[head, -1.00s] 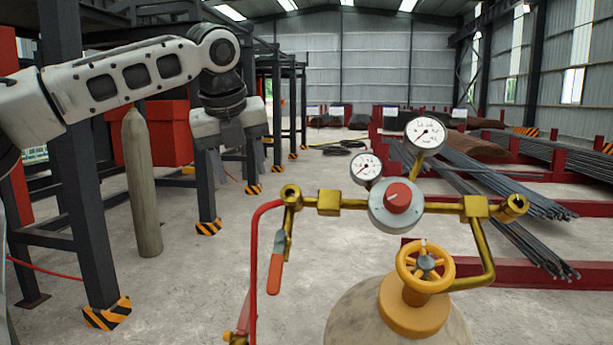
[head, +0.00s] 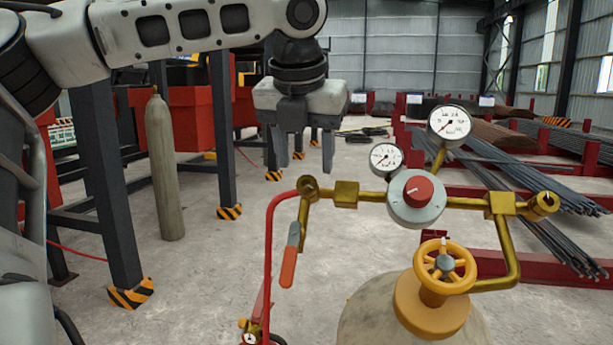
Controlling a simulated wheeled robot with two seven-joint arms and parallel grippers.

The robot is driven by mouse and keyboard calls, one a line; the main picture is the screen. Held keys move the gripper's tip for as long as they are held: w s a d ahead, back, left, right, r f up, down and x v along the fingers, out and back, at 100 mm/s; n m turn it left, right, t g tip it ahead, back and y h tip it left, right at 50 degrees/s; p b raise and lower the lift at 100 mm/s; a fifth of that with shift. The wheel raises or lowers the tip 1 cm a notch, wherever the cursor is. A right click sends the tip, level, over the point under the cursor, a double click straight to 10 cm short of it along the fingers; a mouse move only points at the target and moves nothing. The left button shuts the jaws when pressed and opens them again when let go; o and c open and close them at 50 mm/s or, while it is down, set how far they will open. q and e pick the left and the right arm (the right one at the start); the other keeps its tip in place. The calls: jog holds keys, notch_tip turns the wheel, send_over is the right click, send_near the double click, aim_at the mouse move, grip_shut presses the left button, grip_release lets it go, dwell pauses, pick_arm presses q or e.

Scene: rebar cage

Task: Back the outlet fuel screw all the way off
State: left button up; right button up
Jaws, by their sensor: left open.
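A red knob with a white line (head: 418,191) sits on the front of the grey round regulator body (head: 416,211); it looks like the fuel screw. Brass pipes run from the regulator to both sides. Two white dial gauges (head: 450,122) (head: 386,158) stand above it. A lever with an orange grip (head: 290,262) hangs below the left brass fitting (head: 308,188). My left gripper (head: 304,160) points down with its fingers apart and empty. In the picture it is above the left fitting and left of the knob, touching nothing visible. My right gripper is out of view.
A yellow handwheel (head: 445,265) tops the tank (head: 370,318) below the regulator. A red hose (head: 269,250) drops from the left fitting. A grey cylinder (head: 163,175) and dark posts (head: 105,190) stand at left. Steel bars (head: 545,220) lie at right. Open floor lies between (head: 215,285).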

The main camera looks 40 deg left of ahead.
aim_at(307, 181)
pick_arm(q)
jog(key=shift+x, duration=2.25)
jog(key=shift+c, duration=0.2)
jog(key=c, duration=0.9)
